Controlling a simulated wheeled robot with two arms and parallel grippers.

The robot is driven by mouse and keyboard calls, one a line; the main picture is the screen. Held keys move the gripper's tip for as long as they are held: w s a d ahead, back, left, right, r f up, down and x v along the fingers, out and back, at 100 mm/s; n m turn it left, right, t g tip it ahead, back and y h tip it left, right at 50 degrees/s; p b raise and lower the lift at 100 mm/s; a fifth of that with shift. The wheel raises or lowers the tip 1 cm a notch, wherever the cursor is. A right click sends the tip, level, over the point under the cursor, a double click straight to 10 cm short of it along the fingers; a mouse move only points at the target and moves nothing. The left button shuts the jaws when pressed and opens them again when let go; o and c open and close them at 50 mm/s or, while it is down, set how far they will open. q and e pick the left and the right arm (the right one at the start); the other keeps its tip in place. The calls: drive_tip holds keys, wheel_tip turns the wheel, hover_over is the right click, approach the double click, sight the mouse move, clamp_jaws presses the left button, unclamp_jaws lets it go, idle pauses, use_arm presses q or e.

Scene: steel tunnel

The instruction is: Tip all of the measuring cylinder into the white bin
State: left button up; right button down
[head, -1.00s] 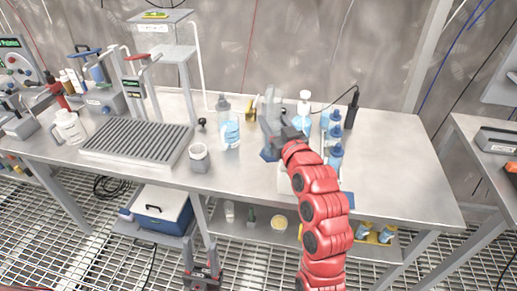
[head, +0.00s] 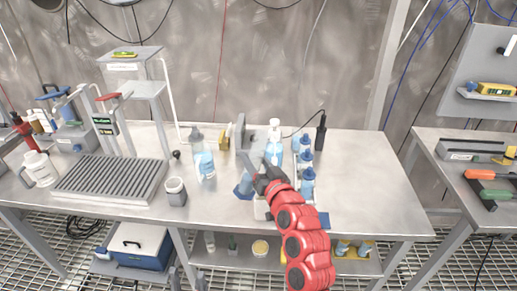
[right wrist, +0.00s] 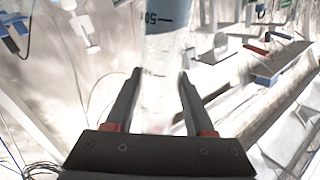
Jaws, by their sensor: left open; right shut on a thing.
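My right gripper (head: 262,168) is shut on the clear measuring cylinder (right wrist: 160,75) over the bench. In the right wrist view the cylinder stands between the two fingers, with blue and a scale mark at the top edge. In the head view the cylinder is faint and partly hidden by my gripper. A blue six-sided base (head: 243,188) shows just below it; I cannot tell whether it bears on the bench. A white thing (head: 261,210), perhaps the white bin, is mostly hidden behind my right forearm. The tips of my left gripper (head: 181,273) show low at the bottom edge, open.
A bottle of blue liquid (head: 204,162) and a grey jar (head: 176,192) stand left of my gripper. A white-topped bottle (head: 274,138) and several blue-capped bottles (head: 307,182) stand close on the right. The right part of the bench (head: 375,195) is clear.

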sight(247, 191)
drive_tip(key=shift+s+a+f+m+p, duration=0.35)
drive_tip(key=shift+a+f+m+p, duration=0.15)
drive_tip(key=shift+f+m+p, duration=0.25)
drive_tip(key=shift+b, duration=0.3)
drive_tip(key=shift+f, duration=0.1)
drive_tip(key=shift+s+a+f+m+b, duration=0.15)
drive_tip(key=shift+f+m+b, duration=0.25)
drive_tip(key=shift+f, duration=0.4)
drive_tip(key=shift+s+a+f+m+b, duration=0.1)
drive_tip(key=shift+f+m+b, duration=0.25)
drive_tip(key=shift+f, duration=0.45)
drive_tip(key=shift+s+a+f+m+b, duration=0.15)
drive_tip(key=shift+f+m+b, duration=0.2)
drive_tip(key=shift+f, duration=0.45)
drive_tip(key=shift+w, duration=0.1)
drive_tip(key=shift+a+f+m, duration=0.1)
drive_tip(key=shift+f+m, duration=0.05)
drive_tip(key=shift+m, duration=0.1)
drive_tip(key=shift+s+a+f+m, duration=0.15)
drive_tip(key=shift+a+f+m, duration=0.05)
drive_tip(key=shift+f+m, duration=0.3)
drive_tip(key=shift+s+a+f+m, duration=0.1)
drive_tip(key=shift+a+f+m, duration=0.1)
drive_tip(key=shift+f+m, duration=0.3)
drive_tip(key=shift+r, duration=0.1)
